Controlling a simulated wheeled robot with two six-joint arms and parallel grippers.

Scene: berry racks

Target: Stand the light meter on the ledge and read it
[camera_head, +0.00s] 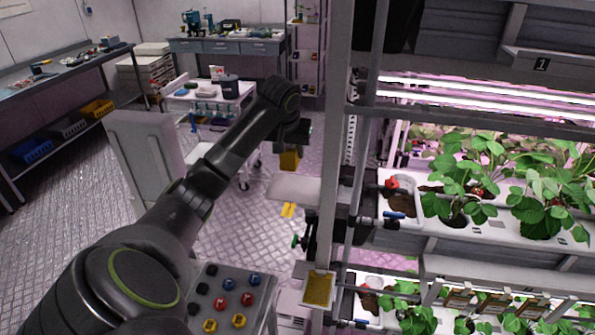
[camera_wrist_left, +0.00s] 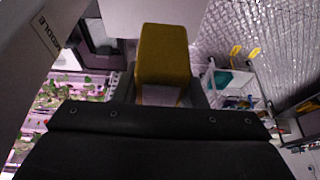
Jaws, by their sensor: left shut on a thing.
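My left gripper (camera_head: 292,146) is shut on the mustard-yellow light meter (camera_head: 290,161). The meter hangs below the gripper, roughly upright, just above the pale ledge (camera_head: 293,192) on the rack post. I cannot tell for sure whether its lower end touches the ledge. In the left wrist view the meter (camera_wrist_left: 162,55) stands out between the dark fingers (camera_wrist_left: 160,94), with the pale ledge (camera_wrist_left: 120,18) behind its far end. No readout face of the meter is visible. My right gripper is not in view.
The rack post (camera_head: 333,130) stands right of the ledge, with strawberry plants (camera_head: 470,180) beyond it. A panel with coloured knobs (camera_head: 232,298) is below my left arm.

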